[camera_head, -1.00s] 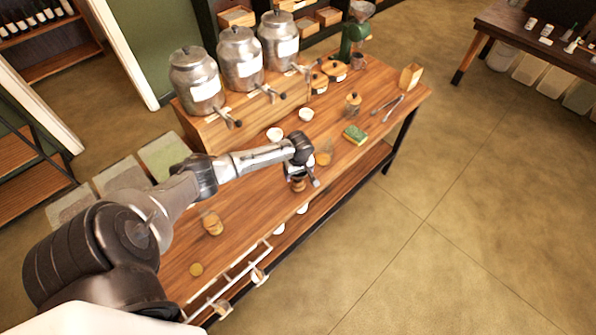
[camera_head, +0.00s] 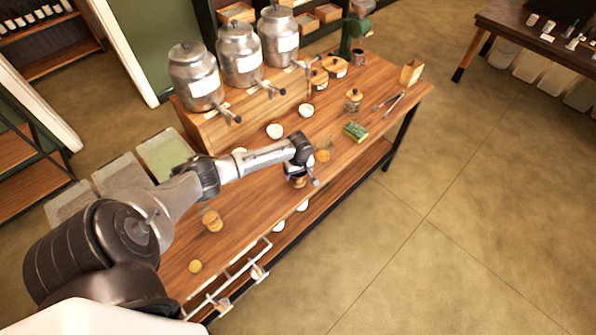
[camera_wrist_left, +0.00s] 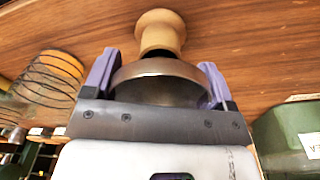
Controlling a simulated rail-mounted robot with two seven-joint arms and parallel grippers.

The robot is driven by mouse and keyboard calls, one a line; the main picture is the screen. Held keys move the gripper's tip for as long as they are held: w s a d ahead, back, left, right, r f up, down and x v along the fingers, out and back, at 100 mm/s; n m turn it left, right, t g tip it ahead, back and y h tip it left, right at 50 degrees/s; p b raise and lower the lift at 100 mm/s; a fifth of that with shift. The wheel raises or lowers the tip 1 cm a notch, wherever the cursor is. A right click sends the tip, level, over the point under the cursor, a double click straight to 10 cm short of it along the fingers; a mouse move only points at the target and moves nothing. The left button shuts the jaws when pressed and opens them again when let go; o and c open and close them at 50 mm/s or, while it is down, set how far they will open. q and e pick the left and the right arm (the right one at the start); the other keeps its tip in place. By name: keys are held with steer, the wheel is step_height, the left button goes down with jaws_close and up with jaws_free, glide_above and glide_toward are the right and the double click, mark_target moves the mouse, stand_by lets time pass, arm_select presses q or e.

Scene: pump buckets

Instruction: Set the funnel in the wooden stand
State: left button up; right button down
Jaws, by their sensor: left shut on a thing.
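In the left wrist view, my left gripper (camera_wrist_left: 158,75) has its purple fingers on either side of a round silver metal piece (camera_wrist_left: 160,68), which I take to be the funnel. A turned wooden piece (camera_wrist_left: 160,32), probably the stand, shows just beyond its rim. I cannot tell whether the two touch or are joined. In the head view, my left gripper (camera_head: 300,172) is low over the front edge of the wooden bench, largely hidden by its own wrist. A small brown part (camera_head: 299,183) shows below it. My right gripper is not in view.
A wire-ribbed vessel (camera_wrist_left: 48,80) is left of my gripper; a green labelled container (camera_wrist_left: 290,138) is right.

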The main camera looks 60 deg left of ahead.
arm_select(q)
steer(key=o, duration=0.8)
steer(key=shift+o, duration=0.2)
steer(key=shift+r, duration=0.1)
step_height(320, 180, up, 14)
steer(key=d, duration=0.1)
steer(key=shift+f+p, duration=0.2)
steer(key=shift+p, duration=0.2)
